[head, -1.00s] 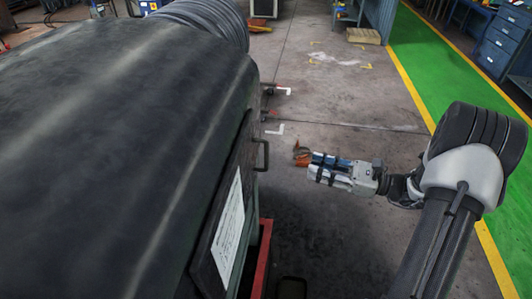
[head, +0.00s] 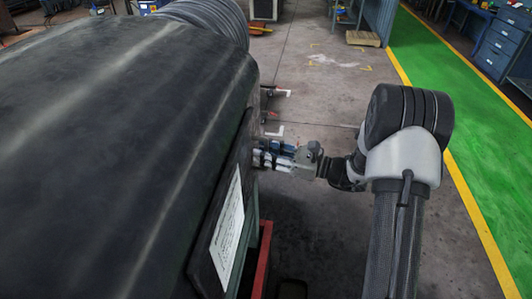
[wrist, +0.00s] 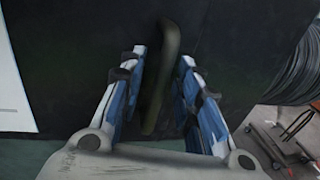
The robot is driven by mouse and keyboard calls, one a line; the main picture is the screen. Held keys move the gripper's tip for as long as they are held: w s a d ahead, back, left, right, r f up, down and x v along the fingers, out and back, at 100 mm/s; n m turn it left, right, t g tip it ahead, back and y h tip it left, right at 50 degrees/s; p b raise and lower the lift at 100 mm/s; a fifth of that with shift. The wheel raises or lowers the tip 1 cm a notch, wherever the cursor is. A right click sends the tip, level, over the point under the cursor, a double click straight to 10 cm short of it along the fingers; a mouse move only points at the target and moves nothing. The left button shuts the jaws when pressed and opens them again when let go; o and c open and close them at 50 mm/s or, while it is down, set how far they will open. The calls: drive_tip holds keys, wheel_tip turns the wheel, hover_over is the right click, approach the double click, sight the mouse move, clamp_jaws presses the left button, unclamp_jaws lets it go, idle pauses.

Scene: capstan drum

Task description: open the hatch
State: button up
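The hatch (head: 207,257) is a dark panel on the side of the big black drum, with a white label sheet (head: 229,228) on it. In the wrist view the dark hatch (wrist: 75,65) fills the background. Its dark bar handle (wrist: 164,75) stands slightly tilted between the two blue and grey fingers of my gripper (wrist: 161,68). The fingers are apart, with a gap visible on both sides of the handle. In the head view my gripper (head: 264,157) reaches the drum's side from the right and hides the handle.
The large black drum (head: 110,130) fills the left of the head view. A red frame part (head: 263,258) stands below the hatch. A ribbed grey hose (head: 205,15) is at the drum's far end.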

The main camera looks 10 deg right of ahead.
drive_tip(key=shift+c, duration=0.6)
clamp_jaws()
